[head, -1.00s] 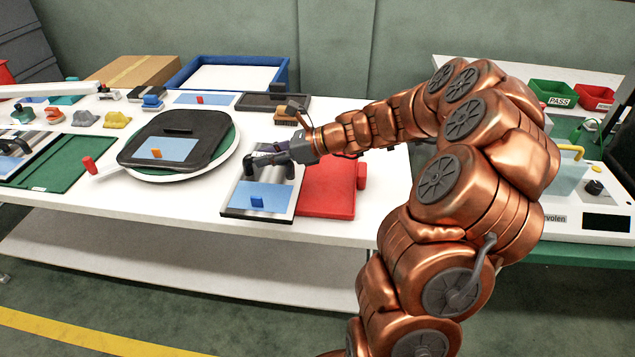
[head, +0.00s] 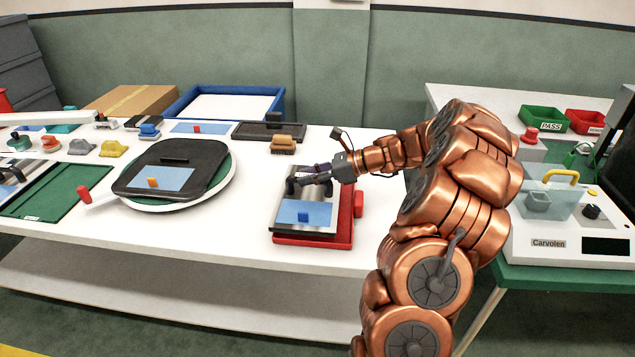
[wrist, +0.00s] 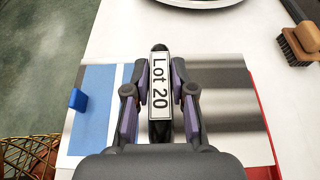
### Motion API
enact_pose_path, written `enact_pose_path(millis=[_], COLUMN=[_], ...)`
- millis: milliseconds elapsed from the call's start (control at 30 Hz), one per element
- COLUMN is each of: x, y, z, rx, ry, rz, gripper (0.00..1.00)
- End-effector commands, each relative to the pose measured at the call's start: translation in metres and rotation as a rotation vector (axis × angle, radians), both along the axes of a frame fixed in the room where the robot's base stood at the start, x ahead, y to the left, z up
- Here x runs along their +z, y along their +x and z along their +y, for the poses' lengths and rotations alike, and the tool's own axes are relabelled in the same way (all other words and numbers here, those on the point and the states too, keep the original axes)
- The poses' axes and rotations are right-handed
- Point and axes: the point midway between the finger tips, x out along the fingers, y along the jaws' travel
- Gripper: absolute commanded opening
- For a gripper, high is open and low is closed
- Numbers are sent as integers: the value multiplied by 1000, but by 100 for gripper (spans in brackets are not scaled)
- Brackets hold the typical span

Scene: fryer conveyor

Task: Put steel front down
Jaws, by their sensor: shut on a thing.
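The steel front (head: 318,214) is a flat brushed-metal panel with a blue patch, a small blue tab and a dark bar handle. My gripper (head: 306,181) is shut on that handle, which carries a "Lot 20" label (wrist: 160,82) between the fingers in the wrist view. The panel lies flat over the red tray (head: 346,225), covering most of it. Red shows along its front and right edges. I cannot tell whether the panel touches the tray or hangs just above it.
A round turntable (head: 222,190) with a black panel (head: 205,152) stands to the left. A wooden brush (head: 283,144) lies behind the steel front. A blue-rimmed tray (head: 283,102) is at the back. The Carvolen machine (head: 548,243) stands on the right.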

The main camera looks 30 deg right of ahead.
Motion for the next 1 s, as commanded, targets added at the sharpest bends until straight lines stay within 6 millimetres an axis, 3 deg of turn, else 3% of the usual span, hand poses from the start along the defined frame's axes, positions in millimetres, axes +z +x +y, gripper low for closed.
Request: enact_pose_path(millis=[100,300,700,1000], x=[0,-1,-36,-38], y=[1,2,1,1], z=[-17,-29,-28,-29], rx=[-2,-2,2,1], ry=[2,1,6,3], rz=[0,-2,0,-2], gripper=[0,0,0,0])
